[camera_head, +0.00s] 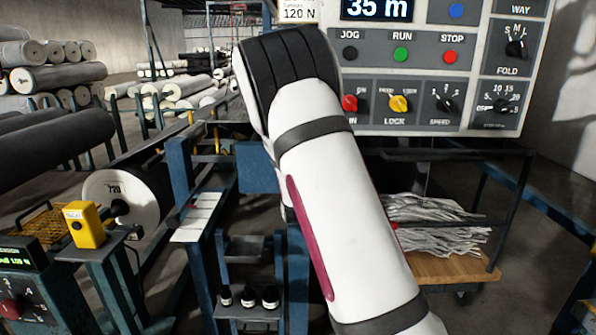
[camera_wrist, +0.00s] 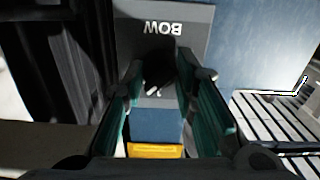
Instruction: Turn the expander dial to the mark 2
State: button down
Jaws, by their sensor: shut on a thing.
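A grey plate (camera_wrist: 192,22) lettered BOW, upside down in the wrist view, carries a dark dial (camera_wrist: 161,72). I take this to be the expander dial, though the label does not say so. My gripper (camera_wrist: 160,80) has its two green-sided fingers on either side of the dial and is shut on it. The fingers and shadow hide most of the dial. A short white line shows near it, but I cannot read the dial's setting or the numbers. In the head view my arm hides the gripper and the dial.
A control panel (camera_head: 432,112) with other knobs and buttons stands at upper right. A red dial (camera_head: 12,308) on a post is at lower left, near a yellow box (camera_head: 85,224). A fabric roll (camera_head: 128,198) lies left of my arm. A cart (camera_head: 455,266) holds scraps.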

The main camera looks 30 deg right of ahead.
jog(key=shift+m, duration=0.4)
jog(key=c, duration=1.3)
grip_release()
jog(key=v, duration=1.2)
jog(key=shift+w+a, duration=0.1)
